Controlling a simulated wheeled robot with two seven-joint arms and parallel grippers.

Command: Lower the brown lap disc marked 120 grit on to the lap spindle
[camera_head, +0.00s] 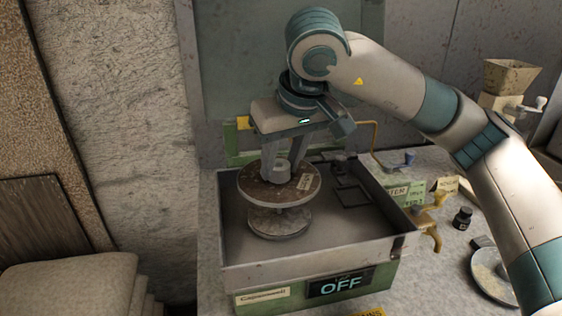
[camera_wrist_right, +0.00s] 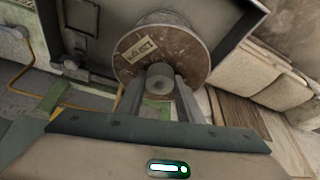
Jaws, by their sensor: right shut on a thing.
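The brown lap disc (camera_head: 268,190) with a pale label is held flat above the grey basin (camera_head: 325,258) of the lapping machine. Its round grey hub (camera_head: 275,171) sits between the fingers of my right gripper (camera_head: 280,165), which is shut on it. In the right wrist view the disc (camera_wrist_right: 190,50) and its hub (camera_wrist_right: 159,80) show between the fingertips (camera_wrist_right: 160,85). A lighter round plate (camera_head: 278,223) lies below the disc in the basin. The lap spindle itself is hidden; I cannot tell whether the disc touches it. My left gripper is not in view.
A sign reading OFF (camera_head: 341,285) is on the machine's front. A yellow tap (camera_head: 432,232), a small black bottle (camera_head: 462,218) and a round dish (camera_head: 490,272) stand on the bench to the right. A hand grinder (camera_head: 507,88) stands at the back right.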

